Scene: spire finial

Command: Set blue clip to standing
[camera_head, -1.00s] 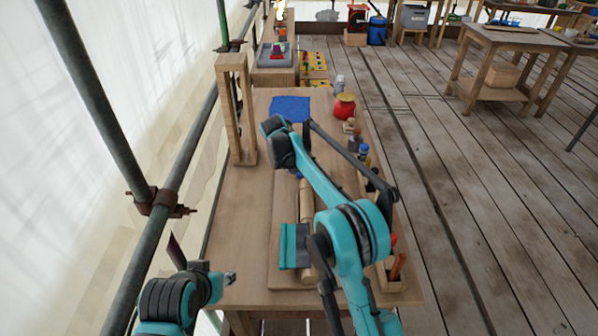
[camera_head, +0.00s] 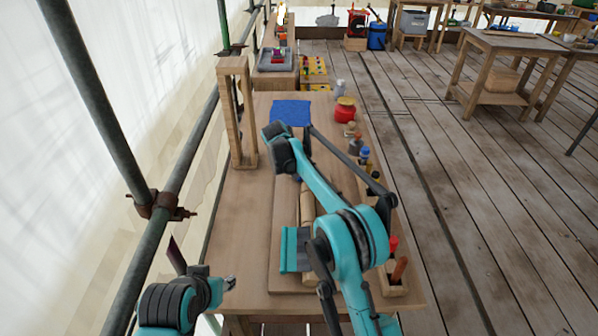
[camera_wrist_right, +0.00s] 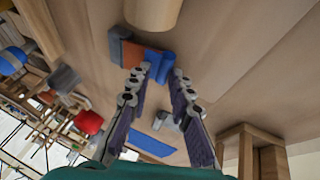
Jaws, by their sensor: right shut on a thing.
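The blue clip (camera_wrist_right: 155,66) shows between the fingertips of my right gripper (camera_wrist_right: 162,73) in the right wrist view. The gripper is shut on it, close above the wooden surface. An orange-brown piece (camera_wrist_right: 128,52) is next to the clip's left side. In the head view my right arm hides most of this spot, and only a small dark blue bit (camera_head: 297,178) shows. My left gripper (camera_head: 229,284) is at the table's near left edge, away from the clip, and its jaws are too small to read.
A wooden roller (camera_head: 307,207) lies on a board on the workbench (camera_head: 243,225). A wooden frame (camera_head: 236,115) stands at the left. A blue cloth (camera_head: 290,112) lies at the back. A red pot (camera_head: 345,110) and several bottles line the right edge.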

